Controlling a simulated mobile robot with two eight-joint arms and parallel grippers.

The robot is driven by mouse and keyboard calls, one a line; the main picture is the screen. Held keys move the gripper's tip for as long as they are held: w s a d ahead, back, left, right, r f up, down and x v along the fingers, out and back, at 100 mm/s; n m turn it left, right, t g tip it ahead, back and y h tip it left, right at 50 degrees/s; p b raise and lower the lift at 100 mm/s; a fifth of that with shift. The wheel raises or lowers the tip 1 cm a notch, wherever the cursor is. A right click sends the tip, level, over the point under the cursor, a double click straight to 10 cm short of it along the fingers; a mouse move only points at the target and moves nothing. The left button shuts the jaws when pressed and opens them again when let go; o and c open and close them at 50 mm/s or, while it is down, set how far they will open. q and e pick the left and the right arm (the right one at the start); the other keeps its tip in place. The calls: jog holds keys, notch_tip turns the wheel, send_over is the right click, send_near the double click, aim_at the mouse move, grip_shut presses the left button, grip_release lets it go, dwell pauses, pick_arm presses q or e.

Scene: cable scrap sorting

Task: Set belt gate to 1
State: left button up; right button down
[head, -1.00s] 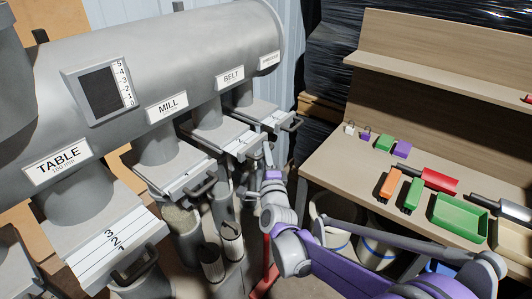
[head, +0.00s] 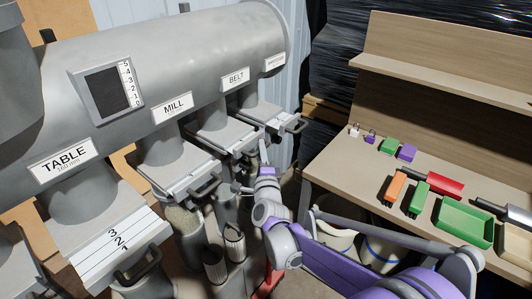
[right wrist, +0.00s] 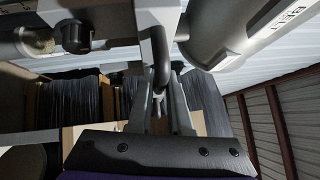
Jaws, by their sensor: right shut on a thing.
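The belt gate (head: 224,137) is a grey slide plate under the chute labelled BELT (head: 236,78). Its scale marks are too small to read in the head view. My right gripper (head: 264,150) is at the front of this gate. In the right wrist view, the gripper's fingers (right wrist: 163,110) are closed on the dark gate handle (right wrist: 161,62), with the BELT label (right wrist: 291,18) at upper right. My left gripper is not in view.
Neighbouring gates have their own handles: the mill gate (head: 178,170) and the table gate (head: 118,235) on the left, another gate (head: 270,115) on the right. A workbench (head: 335,165) with trays and tools stands right of my arm.

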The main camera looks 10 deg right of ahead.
jog(key=c, duration=0.8)
grip_release()
jog(key=shift+c, duration=0.2)
jog(key=shift+s, duration=0.15)
jog(key=s+a+f, duration=0.1)
jog(key=s, duration=0.9)
jog(key=shift+s+a+f+b, duration=0.15)
jog(key=shift+s+f+b, duration=0.1)
jog(key=shift+b, duration=0.1)
